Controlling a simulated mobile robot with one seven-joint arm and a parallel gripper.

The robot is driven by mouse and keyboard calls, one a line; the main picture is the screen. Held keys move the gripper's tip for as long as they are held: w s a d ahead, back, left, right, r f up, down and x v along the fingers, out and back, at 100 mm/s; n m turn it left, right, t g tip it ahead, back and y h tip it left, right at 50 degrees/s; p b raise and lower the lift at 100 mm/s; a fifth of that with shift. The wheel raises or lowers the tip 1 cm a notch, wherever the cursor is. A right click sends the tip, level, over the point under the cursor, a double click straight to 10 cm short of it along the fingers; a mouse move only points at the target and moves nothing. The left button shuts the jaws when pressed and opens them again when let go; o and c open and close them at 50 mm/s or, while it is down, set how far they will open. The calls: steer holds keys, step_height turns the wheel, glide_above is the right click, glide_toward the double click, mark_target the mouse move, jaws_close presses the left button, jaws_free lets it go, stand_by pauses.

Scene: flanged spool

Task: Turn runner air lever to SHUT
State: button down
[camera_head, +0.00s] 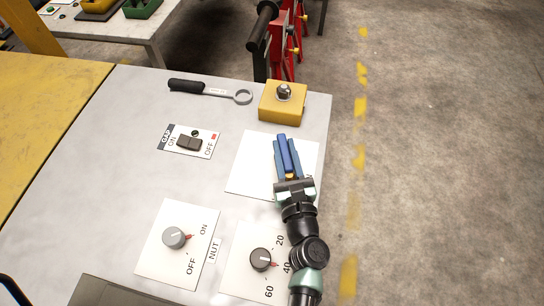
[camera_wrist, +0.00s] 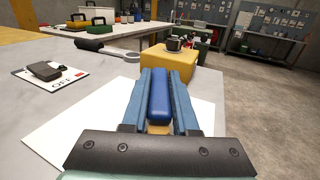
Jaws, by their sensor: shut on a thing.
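My gripper (camera_head: 287,158) is over a white plate (camera_head: 249,165) near the right side of the grey table. Its two blue fingers are shut on a blue lever handle (camera_head: 286,148). In the wrist view the lever (camera_wrist: 159,97) lies lengthwise between the fingers and points away from the wrist. A small brass-coloured part shows at its near end. The gripper hides the lever's base and most of the plate's lettering, so I cannot read the position marks.
A yellow block with a metal knob (camera_head: 282,102) stands just beyond the lever. A ring-ended wrench (camera_head: 210,91) lies at the back. A black rocker switch (camera_head: 189,143), a grey NUT knob (camera_head: 174,238) and a dark numbered dial (camera_head: 261,259) are nearby. Open floor lies right.

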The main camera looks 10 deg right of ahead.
steer(key=shift+d+m+h+b, duration=0.2)
steer(key=shift+m+h+b, duration=0.2)
steer(key=shift+h, duration=0.25)
steer(key=shift+d+m+h+b, duration=0.15)
steer(key=shift+m+h+b, duration=0.2)
steer(key=shift+h, duration=0.3)
steer(key=c, duration=0.7)
jaws_free()
steer(key=s, duration=0.4)
steer(key=s+a+b, duration=0.1)
steer(key=s, duration=0.6)
steer(key=shift+s+a+f, duration=0.1)
steer(key=shift+s+a, duration=0.05)
steer(key=shift+s, duration=0.15)
steer(key=shift+s+a+b, duration=0.1)
steer(key=shift+s+b, duration=0.25)
steer(key=shift+s, duration=0.3)
